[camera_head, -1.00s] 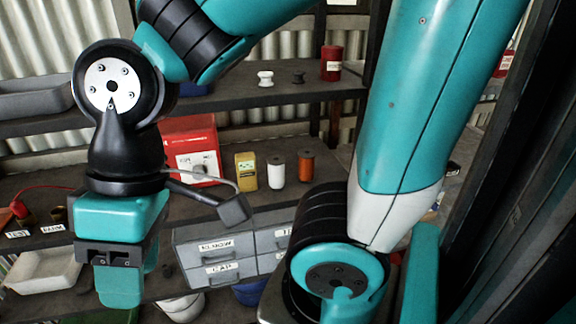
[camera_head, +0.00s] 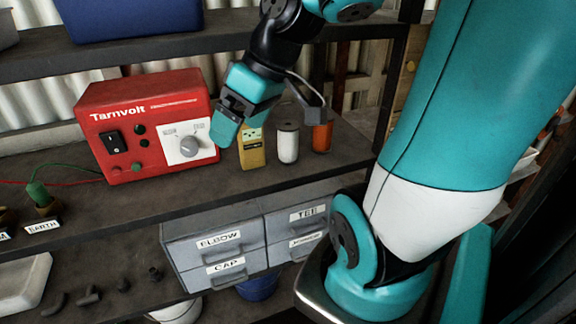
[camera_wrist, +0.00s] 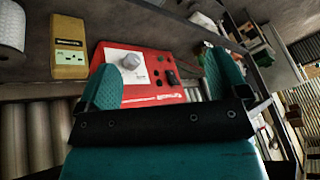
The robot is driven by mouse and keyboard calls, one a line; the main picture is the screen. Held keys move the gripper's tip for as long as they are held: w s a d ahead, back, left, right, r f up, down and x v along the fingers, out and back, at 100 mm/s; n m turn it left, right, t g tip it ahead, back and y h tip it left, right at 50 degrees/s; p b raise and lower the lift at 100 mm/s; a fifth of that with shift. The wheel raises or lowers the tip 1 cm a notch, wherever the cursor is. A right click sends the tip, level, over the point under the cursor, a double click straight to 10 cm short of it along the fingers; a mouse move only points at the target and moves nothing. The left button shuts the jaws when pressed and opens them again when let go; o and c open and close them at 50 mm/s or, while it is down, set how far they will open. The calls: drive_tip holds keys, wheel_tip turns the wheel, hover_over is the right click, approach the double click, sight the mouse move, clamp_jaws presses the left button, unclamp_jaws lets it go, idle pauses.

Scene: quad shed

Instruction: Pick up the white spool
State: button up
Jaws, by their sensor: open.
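The white spool (camera_head: 288,141) stands upright on the middle shelf, between a yellow device and an orange spool. It also shows, cut off, at the upper left edge of the wrist view (camera_wrist: 11,27). My gripper (camera_head: 236,116) is in front of the shelf, to the left of the white spool and apart from it, by the right end of the red Tarnvolt box. In the wrist view the two teal fingers (camera_wrist: 163,80) are spread with nothing between them; the red box lies beyond them.
The yellow device (camera_head: 252,150) and orange spool (camera_head: 322,136) stand close on either side of the white spool. The red box (camera_head: 150,130) is at left. Grey drawers (camera_head: 213,245) sit below. An upper shelf (camera_head: 200,45) overhangs at the back.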

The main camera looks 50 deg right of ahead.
sight(290, 125)
drive_tip(key=s+d+f+m+t+h+b, duration=0.15)
drive_tip(key=s+d+f+b, duration=0.3)
drive_tip(key=d, duration=0.55)
drive_tip(key=s+d+f+m+t+h+b, duration=0.1)
drive_tip(key=s+d+f+m+h+b, duration=0.3)
drive_tip(key=d, duration=0.5)
drive_tip(key=shift+n+y, duration=0.55)
drive_tip(key=w, duration=0.4)
drive_tip(key=w+d, duration=0.1)
drive_tip(key=w, duration=0.3)
drive_tip(key=w+d, duration=0.1)
drive_tip(key=w, duration=0.3)
drive_tip(key=shift+w+f, duration=0.15)
drive_tip(key=shift+w, duration=0.05)
drive_tip(key=x, duration=0.5)
drive_tip(key=shift+b, duration=0.3)
drive_tip(key=c, duration=1.1)
